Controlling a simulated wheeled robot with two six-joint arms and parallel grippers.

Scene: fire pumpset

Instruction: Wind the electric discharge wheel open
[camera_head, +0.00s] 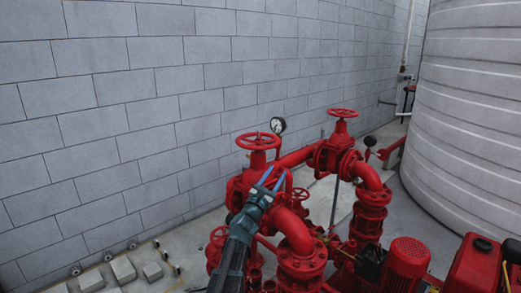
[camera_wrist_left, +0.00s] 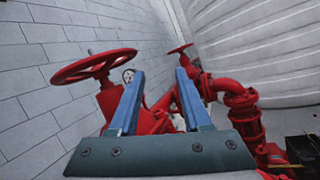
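A red handwheel (camera_head: 258,140) sits on top of the near red valve, and a second red handwheel (camera_head: 343,113) tops the valve farther right. No label shows which is the electric discharge wheel. My left gripper (camera_head: 272,178) is open and empty, its blue fingers apart, just below and right of the near wheel, not on its rim. In the left wrist view the near wheel (camera_wrist_left: 93,66) lies left of the left finger, and the far wheel (camera_wrist_left: 180,48) shows above and between the open fingers (camera_wrist_left: 160,74). My right gripper is not in view.
A pressure gauge (camera_head: 278,125) stands close behind the near wheel. Red pipes (camera_head: 303,262) and a ribbed red motor (camera_head: 408,257) fill the space below and right. A grey block wall (camera_head: 120,110) runs behind, and a large pale tank (camera_head: 475,120) stands at right.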

